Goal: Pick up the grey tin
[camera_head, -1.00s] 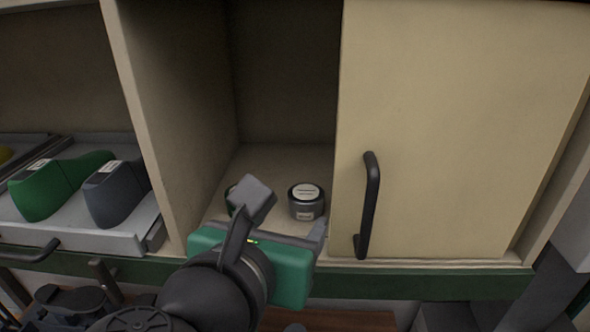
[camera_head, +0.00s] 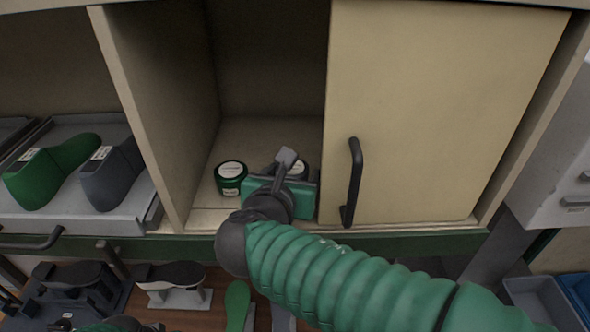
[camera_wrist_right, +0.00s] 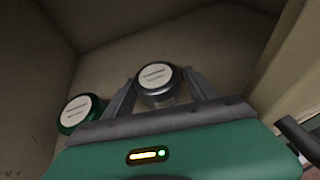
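The grey tin (camera_wrist_right: 156,84) has a white labelled lid and stands on the cabinet floor. In the head view only part of its lid (camera_head: 301,167) shows behind my right gripper (camera_head: 298,172). In the right wrist view my right gripper (camera_wrist_right: 160,77) is open, with one finger on each side of the grey tin. A gap shows at the right finger; the left finger is very close to the tin, and I cannot tell whether it touches. A green tin (camera_head: 231,178) with a white lid stands to the left, outside the fingers.
A cream door (camera_head: 440,110) with a black handle (camera_head: 355,180) closes the right side. A cabinet wall (camera_head: 160,110) bounds the left. A tray (camera_head: 110,222) with green and grey shoe lasts is further left. The compartment behind the tins is clear.

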